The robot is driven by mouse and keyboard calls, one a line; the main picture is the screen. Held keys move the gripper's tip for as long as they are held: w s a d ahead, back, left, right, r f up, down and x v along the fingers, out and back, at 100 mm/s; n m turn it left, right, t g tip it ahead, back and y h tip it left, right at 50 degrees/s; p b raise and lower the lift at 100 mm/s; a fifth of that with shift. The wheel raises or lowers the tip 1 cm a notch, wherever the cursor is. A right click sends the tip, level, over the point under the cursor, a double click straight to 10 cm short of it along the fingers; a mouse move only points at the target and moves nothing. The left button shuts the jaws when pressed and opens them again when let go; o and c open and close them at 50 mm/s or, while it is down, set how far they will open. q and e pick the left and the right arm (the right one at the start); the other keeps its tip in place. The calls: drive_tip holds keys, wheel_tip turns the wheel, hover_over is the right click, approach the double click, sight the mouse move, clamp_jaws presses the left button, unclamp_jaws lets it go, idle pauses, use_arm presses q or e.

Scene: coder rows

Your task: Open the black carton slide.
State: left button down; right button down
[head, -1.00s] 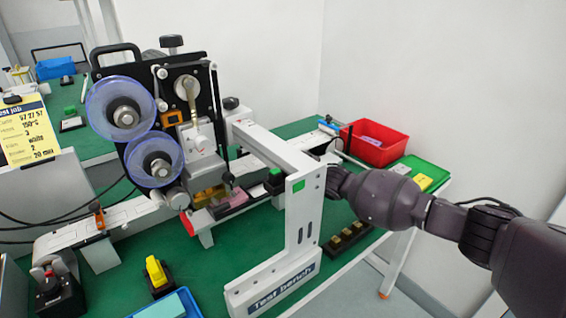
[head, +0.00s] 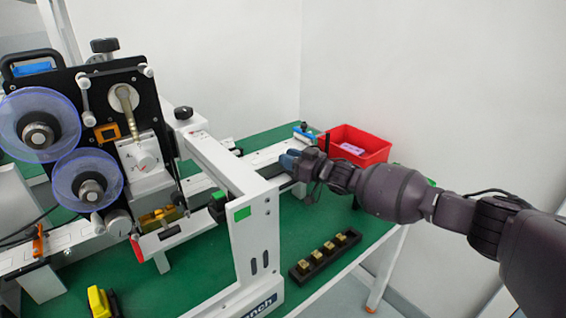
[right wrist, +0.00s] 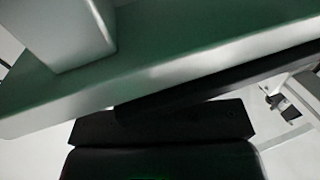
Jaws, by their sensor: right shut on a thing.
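My right gripper (head: 291,161) reaches in from the right, behind the white bench frame (head: 262,235). It is shut on a dark part that I take for the black carton slide (head: 271,156). Only a short dark strip of this shows between the white frame and the gripper; the rest is hidden. In the right wrist view a long black bar (right wrist: 225,85) runs above the dark gripper body, by the green table edge. The fingertips cannot be made out there. My left gripper is not in view.
The printing machine with two blue reels (head: 40,125) stands at left. A red bin (head: 358,147) with a lilac item sits behind my right arm. A black holder (head: 325,254) with several brass pieces lies near the table's front edge. Some green table is bare between.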

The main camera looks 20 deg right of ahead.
drive_tip(key=shift+w+d+f+b, duration=0.15)
drive_tip(key=shift+w+d, duration=0.05)
drive_tip(key=shift+d, duration=0.4)
drive_tip(key=shift+w+d+f+b, duration=0.1)
drive_tip(key=shift+w+d+b, duration=0.05)
drive_tip(key=shift+d, duration=0.4)
drive_tip(key=shift+w+d+r, duration=0.1)
drive_tip(key=shift+d+r, duration=0.05)
drive_tip(key=shift+d, duration=0.15)
drive_tip(key=c, duration=1)
unclamp_jaws()
drive_tip(key=shift+o, duration=0.5)
drive_tip(key=shift+r, duration=0.1)
